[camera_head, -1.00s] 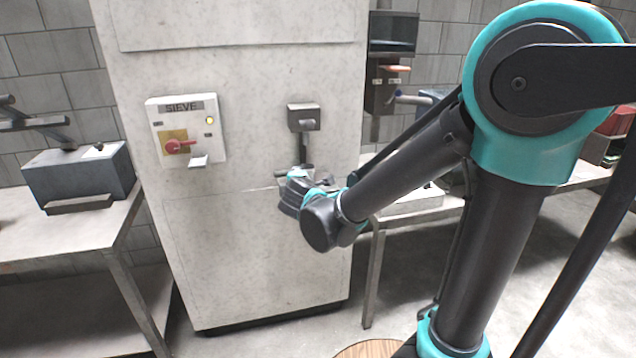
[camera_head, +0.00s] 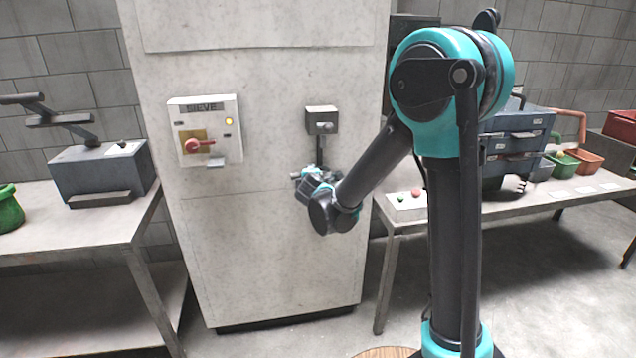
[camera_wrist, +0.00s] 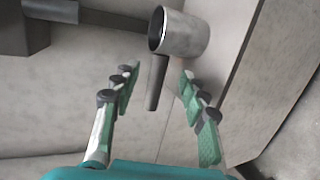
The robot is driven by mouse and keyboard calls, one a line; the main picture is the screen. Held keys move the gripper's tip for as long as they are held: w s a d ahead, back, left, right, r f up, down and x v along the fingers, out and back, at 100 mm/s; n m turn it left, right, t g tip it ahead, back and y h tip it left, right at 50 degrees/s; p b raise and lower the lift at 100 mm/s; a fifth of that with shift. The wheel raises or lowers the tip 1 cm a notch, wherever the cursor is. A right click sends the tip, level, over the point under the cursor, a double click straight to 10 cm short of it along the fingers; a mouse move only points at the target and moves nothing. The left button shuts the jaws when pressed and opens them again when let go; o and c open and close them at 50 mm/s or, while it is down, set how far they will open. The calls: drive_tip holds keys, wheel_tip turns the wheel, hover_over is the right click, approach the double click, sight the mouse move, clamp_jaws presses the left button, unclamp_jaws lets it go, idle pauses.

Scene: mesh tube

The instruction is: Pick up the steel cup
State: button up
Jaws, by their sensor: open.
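The steel cup (camera_wrist: 183,33) shows in the wrist view at the top, just right of centre. It is a grey metal cup lying tilted, its dark open mouth toward the left. A dark grey handle-like bar (camera_wrist: 156,83) extends below it, between the fingers. My gripper (camera_wrist: 156,78) is open, with green-padded fingers on either side of the bar and the cup body beyond the fingertips. I cannot tell whether the fingers touch anything. In the head view my gripper (camera_head: 308,177) is in front of the machine, under its small grey box, and the cup cannot be made out there.
A tall pale machine (camera_head: 270,260) with a SIEVE panel (camera_head: 205,130) stands right behind my gripper. A small grey box (camera_head: 321,120) sticks out above. A table (camera_head: 85,232) with a dark device is at left. Another table (camera_head: 500,207) with bins is at right.

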drive_tip(key=shift+x, duration=2.7)
drive_tip(key=shift+d, duration=0.1)
clamp_jaws()
drive_tip(key=shift+r, duration=0.1)
